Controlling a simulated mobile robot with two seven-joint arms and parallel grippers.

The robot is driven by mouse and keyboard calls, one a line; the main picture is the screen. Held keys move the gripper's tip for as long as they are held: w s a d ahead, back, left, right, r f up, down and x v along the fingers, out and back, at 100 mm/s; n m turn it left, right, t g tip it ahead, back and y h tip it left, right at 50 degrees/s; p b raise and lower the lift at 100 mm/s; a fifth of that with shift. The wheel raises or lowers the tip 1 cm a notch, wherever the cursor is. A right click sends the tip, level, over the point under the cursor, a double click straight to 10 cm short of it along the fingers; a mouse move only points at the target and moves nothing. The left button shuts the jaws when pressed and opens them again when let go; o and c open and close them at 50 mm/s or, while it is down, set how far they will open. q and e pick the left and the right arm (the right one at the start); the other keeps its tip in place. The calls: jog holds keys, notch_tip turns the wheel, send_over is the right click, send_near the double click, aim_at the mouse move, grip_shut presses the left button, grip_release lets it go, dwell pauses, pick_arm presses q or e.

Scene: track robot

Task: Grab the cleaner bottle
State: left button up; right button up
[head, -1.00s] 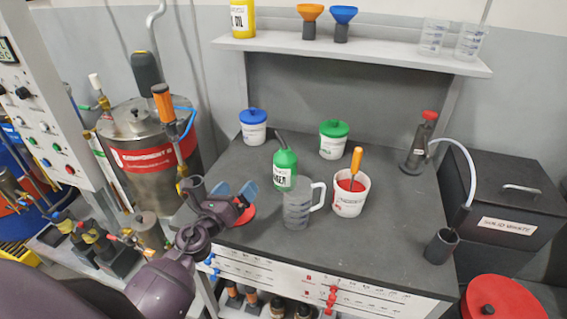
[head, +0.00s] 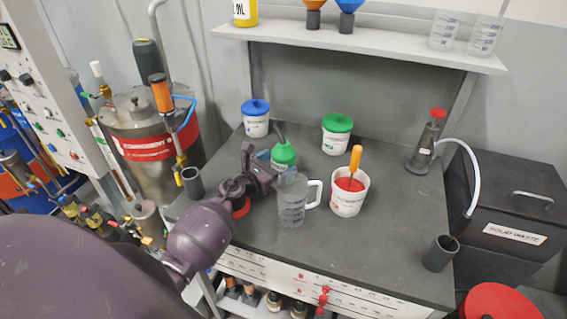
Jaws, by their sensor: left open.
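The cleaner bottle (head: 284,153) is green with a dark spout and stands upright on the dark worktop, behind the clear measuring jug (head: 292,207). Its lower part and label are mostly hidden by my left gripper and the jug. My left gripper (head: 268,167) is open, reaching in from the left with its fingers at the left side of the bottle. Whether the fingers touch the bottle or lie around it, I cannot tell. My right gripper is not in view.
A white bucket (head: 346,198) with red contents and an orange-handled tool stands right of the jug. Blue-lidded (head: 256,122) and green-lidded (head: 336,139) tubs stand behind. A dark flask (head: 424,150) is at the right. The worktop (head: 392,225) is clear right of the bucket.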

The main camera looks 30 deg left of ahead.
pick_arm(q)
jog(key=shift+w+d, duration=0.15)
jog(key=shift+w, duration=0.55)
jog(key=shift+w+d, duration=0.15)
jog(key=shift+w, duration=0.55)
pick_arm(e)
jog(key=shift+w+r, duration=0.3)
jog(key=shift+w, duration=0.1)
